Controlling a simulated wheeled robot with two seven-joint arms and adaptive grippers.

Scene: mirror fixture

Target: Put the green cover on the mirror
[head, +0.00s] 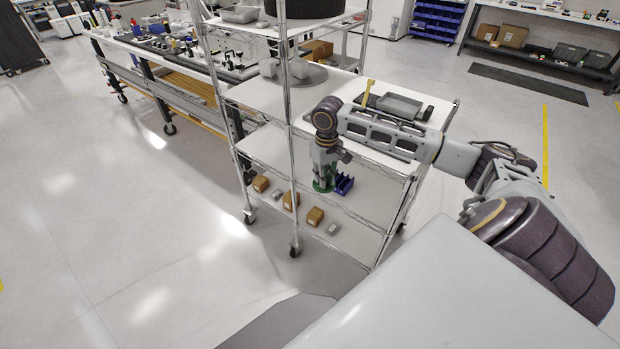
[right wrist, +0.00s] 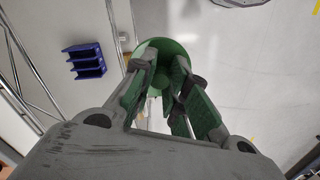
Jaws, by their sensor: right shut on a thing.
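The green cover (head: 322,186) is a round green piece held at the tip of my right gripper (head: 324,168), over the wire-shelf rack. In the right wrist view the round green cover (right wrist: 165,47) shows at the fingertips of my right gripper (right wrist: 164,68). The two fingers are shut on it from both sides and partly hide it. I cannot pick out the mirror with certainty in either view. My left gripper is not in view.
A metal rack with white shelves (head: 270,150) stands around the gripper, with upright posts close by. A blue bin (head: 343,184) sits beside the cover; it also shows in the right wrist view (right wrist: 85,60). A grey tray (head: 400,104) lies on the shelf by my forearm. Small brown boxes (head: 291,201) sit lower.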

